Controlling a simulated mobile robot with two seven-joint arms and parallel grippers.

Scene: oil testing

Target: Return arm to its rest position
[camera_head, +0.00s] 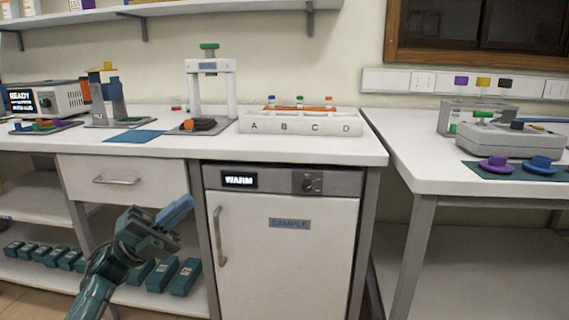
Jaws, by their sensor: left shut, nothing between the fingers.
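My left gripper (176,213) is in front of the bench, below the level of its top, before the drawer (110,180) and just left of the cabinet door. Its blue fingers are shut with nothing between them and point up and to the right. It appears apart from the bench and cabinet. My right gripper is not in view.
A white cabinet (288,270) marked SAMPLE has a handle on its left side. A rack (300,127) lettered A to D and a press frame (209,80) stand on the bench. Teal boxes (186,276) sit on the lower shelf. A second table (420,178) is at right.

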